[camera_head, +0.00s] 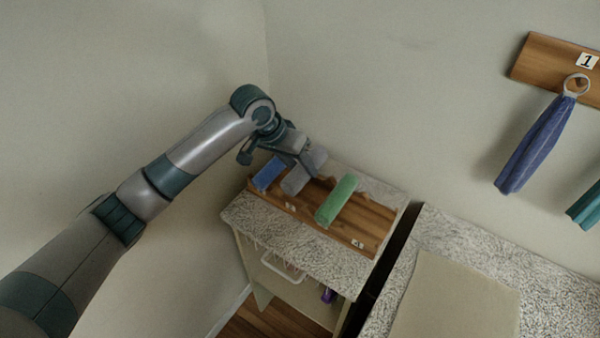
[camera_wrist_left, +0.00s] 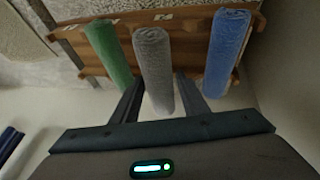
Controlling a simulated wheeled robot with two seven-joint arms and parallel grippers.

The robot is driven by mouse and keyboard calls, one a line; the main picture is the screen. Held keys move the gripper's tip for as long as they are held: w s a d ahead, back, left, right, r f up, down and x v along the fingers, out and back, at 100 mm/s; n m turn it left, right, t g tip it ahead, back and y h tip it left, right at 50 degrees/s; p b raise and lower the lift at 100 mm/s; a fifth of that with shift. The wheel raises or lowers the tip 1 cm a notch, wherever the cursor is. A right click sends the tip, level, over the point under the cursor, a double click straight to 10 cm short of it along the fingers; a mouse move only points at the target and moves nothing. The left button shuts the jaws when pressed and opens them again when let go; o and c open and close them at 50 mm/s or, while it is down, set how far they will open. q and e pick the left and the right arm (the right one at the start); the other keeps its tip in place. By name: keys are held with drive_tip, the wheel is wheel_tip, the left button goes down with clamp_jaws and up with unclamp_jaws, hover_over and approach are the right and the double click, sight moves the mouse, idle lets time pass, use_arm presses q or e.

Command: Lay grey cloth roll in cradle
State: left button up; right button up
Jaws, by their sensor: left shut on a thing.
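A grey cloth roll (camera_head: 298,178) is at the wooden cradle rack (camera_head: 372,222), between a blue roll (camera_head: 268,173) and a green roll (camera_head: 337,200). In the left wrist view the grey roll (camera_wrist_left: 153,62) lies between the green roll (camera_wrist_left: 108,50) and the blue roll (camera_wrist_left: 228,50). My left gripper (camera_head: 307,165) is shut on the grey roll, with one finger on each side of it. In the left wrist view its fingers (camera_wrist_left: 158,98) flank the roll's near end. I cannot tell whether the roll touches the rack. My right gripper is not in view.
The rack stands on a speckled counter (camera_head: 318,258) against the wall. Numbered labels (camera_head: 358,244) mark the rack's front edge. A second counter with a beige mat (camera_head: 455,300) is at the right. A blue towel (camera_head: 535,145) hangs from a wall board (camera_head: 556,66).

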use_arm(q)
drive_tip(key=shift+f, duration=0.15)
wheel_tip(320, 180, down, 3)
drive_tip(key=shift+r+p, duration=0.15)
drive_tip(key=shift+p, duration=0.65)
drive_tip(key=shift+f, duration=0.55)
drive_tip(key=shift+f, duration=0.4)
drive_tip(key=o, duration=1.1)
drive_tip(key=shift+c, duration=0.2)
